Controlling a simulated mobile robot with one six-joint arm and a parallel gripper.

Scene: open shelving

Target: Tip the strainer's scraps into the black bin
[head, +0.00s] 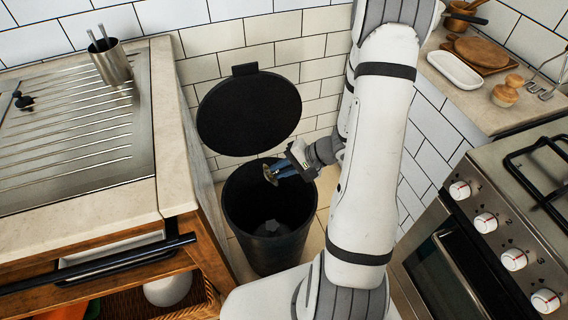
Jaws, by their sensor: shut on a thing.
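The black bin (238,222) stands on the floor between the counters, with its round lid (248,118) raised against the tiled wall. My gripper (281,172) reaches in from the right, over the bin's mouth near its back right rim. It is shut on a small metal strainer (269,175), which looks tilted on its side above the opening. Whether scraps are in the strainer is too small to tell. A greyish patch shows low inside the bin; I cannot tell what it is.
A draining counter (80,130) with a metal utensil cup (110,62) is at the left. A stove (500,210) stands at the right. A counter behind it holds a white dish (454,70) and wooden boards (482,52). The bin sits in a narrow gap.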

